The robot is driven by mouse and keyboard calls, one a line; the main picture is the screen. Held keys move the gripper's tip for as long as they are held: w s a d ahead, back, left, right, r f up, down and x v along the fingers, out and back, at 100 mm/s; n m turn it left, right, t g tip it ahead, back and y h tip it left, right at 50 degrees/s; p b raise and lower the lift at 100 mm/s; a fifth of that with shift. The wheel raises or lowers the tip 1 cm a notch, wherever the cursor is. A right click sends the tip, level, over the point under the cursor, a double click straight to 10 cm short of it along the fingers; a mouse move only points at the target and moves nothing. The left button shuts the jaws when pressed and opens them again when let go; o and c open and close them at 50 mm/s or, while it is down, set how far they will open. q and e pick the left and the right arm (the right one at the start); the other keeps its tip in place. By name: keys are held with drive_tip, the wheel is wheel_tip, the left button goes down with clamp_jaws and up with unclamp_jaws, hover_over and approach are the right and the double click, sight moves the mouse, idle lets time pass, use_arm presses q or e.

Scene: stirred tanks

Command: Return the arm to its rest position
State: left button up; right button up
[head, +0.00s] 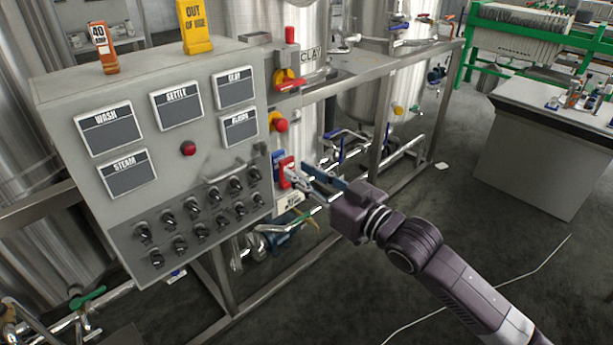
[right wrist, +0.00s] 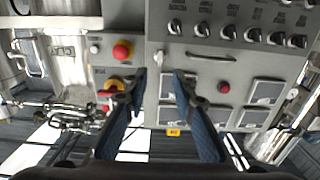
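My right arm (head: 440,265) reaches in from the lower right of the head view, extended toward the side of a grey control panel (head: 205,150). My right gripper (head: 305,177) is open, with its fingertips near the panel's right edge, close to a red tag-like part (head: 287,168). In the right wrist view the two blue-padded fingers (right wrist: 160,76) stand apart, with the panel (right wrist: 215,55) beyond them. I see nothing held between them. Contact with the panel cannot be told. My left gripper is in neither view.
A red button (head: 280,125) and a red-handled switch (head: 290,80) sit on the panel's side. A steel frame (head: 375,150) with pipes and tanks stands behind the gripper. A grey cabinet (head: 535,165) stands at right. Open floor (head: 440,205) lies between.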

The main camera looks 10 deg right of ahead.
drive_tip(key=shift+s+d, duration=0.25)
drive_tip(key=shift+s, duration=0.25)
